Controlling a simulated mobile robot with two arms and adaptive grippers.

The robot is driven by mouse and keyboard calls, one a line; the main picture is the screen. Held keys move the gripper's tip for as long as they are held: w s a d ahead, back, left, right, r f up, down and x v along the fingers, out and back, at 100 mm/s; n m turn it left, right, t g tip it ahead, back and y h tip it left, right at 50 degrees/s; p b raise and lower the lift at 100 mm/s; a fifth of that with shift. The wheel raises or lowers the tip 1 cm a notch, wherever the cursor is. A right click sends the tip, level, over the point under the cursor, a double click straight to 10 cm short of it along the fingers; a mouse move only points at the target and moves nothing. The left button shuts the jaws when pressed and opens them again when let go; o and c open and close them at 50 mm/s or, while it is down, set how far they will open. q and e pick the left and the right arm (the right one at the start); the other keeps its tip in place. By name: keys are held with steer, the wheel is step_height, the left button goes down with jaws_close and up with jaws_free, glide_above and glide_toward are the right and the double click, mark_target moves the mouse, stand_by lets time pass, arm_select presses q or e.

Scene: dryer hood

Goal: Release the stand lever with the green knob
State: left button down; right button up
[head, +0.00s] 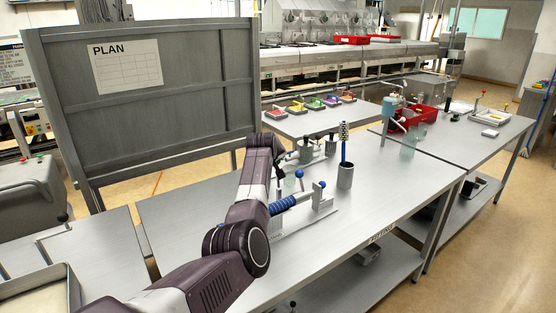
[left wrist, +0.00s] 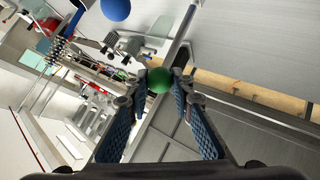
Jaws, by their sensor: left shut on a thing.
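The green knob (left wrist: 160,80) shows in the left wrist view between the fingertips of my left gripper (left wrist: 161,88), which is shut on it. A lever shaft (left wrist: 181,38) runs near the knob toward the top of that view. In the head view my left gripper (head: 281,168) reaches down over the table among the stands, and I cannot make out the green knob there. A stand with a blue knob (head: 299,173) and a blue ribbed handle (head: 282,205) stand close to the gripper. My right gripper is in neither view.
A grey cup (head: 345,176) with a blue-handled brush is close by. A red bin (head: 414,117) is farther back. A board with a PLAN sheet (head: 127,66) rises behind on the left.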

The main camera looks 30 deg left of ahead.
arm_select(q)
steer(key=shift+s+f, duration=0.2)
steer(key=shift+f, duration=0.55)
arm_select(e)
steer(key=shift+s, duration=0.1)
arm_select(q)
steer(key=c, duration=2.1)
jaws_free()
steer(key=o, duration=0.5)
steer(key=shift+a, duration=0.2)
steer(key=shift+o, duration=0.7)
steer(key=shift+a, duration=0.15)
steer(key=shift+w+r, duration=0.1)
steer(key=shift+w, duration=0.05)
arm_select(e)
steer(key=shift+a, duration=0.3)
arm_select(q)
steer(key=shift+s+d+r, duration=0.2)
steer(key=shift+d+r, duration=0.1)
steer(key=shift+r, duration=0.05)
steer(key=v, duration=1.1)
steer(key=shift+a, duration=0.2)
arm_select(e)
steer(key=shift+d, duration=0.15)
arm_select(q)
steer(key=shift+s, duration=0.1)
